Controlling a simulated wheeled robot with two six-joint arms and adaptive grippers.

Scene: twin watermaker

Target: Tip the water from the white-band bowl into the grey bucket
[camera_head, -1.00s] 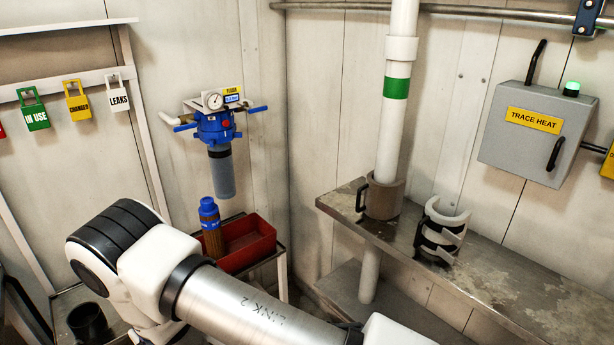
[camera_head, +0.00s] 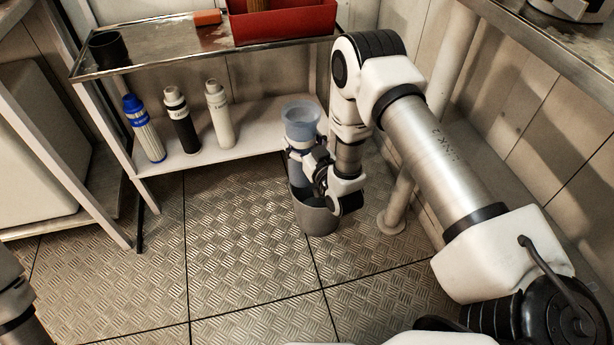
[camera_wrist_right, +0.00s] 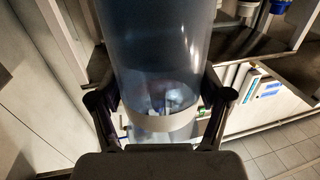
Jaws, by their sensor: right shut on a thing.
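The white-band bowl (camera_head: 301,114) is a translucent blue cup, standing roughly upright near the foot of the bench. My right gripper (camera_head: 308,160) is shut on it. In the right wrist view the bowl (camera_wrist_right: 155,55) fills the middle, with its white band (camera_wrist_right: 163,125) between the two fingers (camera_wrist_right: 160,108). The grey bucket (camera_head: 318,218) stands on the floor beneath the gripper and bowl. The gripper hides part of its mouth. I cannot make out the water level in the bowl.
A metal bench (camera_head: 150,48) stands behind, with a red tray (camera_head: 285,25) on top. Its lower shelf (camera_head: 230,148) holds a blue-capped cartridge (camera_head: 146,130), a dark one (camera_head: 181,122) and a white one (camera_head: 219,115). The patterned floor (camera_head: 240,260) in front is clear.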

